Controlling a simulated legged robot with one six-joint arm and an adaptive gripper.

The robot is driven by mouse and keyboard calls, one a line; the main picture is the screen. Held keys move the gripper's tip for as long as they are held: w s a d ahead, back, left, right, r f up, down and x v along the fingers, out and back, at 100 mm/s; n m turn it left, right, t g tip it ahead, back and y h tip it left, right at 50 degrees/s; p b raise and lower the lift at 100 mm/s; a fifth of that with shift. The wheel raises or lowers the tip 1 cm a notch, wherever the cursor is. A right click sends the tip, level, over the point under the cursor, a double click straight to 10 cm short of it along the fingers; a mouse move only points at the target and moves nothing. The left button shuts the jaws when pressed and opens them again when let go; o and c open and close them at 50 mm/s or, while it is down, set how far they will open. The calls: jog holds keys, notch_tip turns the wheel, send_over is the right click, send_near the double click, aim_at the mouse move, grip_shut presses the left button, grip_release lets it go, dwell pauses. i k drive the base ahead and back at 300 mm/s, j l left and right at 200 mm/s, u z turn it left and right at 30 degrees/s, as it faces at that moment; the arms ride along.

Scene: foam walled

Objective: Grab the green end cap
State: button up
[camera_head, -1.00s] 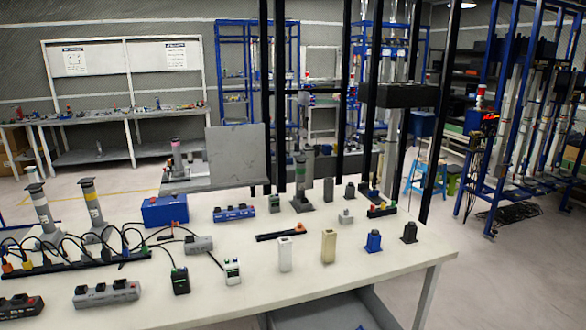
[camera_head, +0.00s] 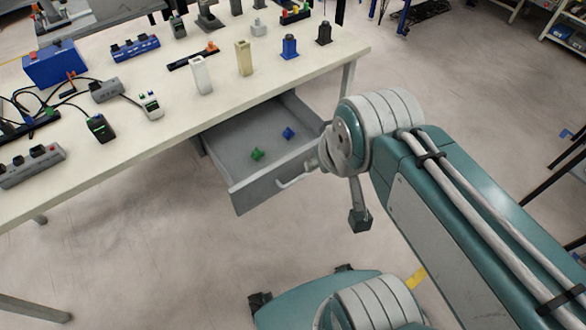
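The green end cap (camera_head: 257,154) is a small knobbed piece lying on the floor of the open grey drawer (camera_head: 240,190), under the white table. A similar small blue piece (camera_head: 288,133) lies to its right, apart from it. My teal and grey arm reaches in from the right, its wrist joint beside the drawer's right front corner. Below that joint hangs a short grey rod with a dark tip (camera_head: 360,219), which looks like part of my gripper. It is outside the drawer, right of the cap. The fingers cannot be made out.
The white table (camera_head: 130,165) stands over the drawer. It carries a white block (camera_head: 200,75), a tan block (camera_head: 244,58), a blue connector (camera_head: 289,47), power strips and a blue box (camera_head: 55,65). A handle (camera_head: 295,180) sticks out from the drawer front. The floor before it is clear.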

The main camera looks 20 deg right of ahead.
aim_at(258, 153)
jog(key=i+l+u, duration=0.15)
jog(key=i+l, duration=0.8)
jog(key=i, duration=0.15)
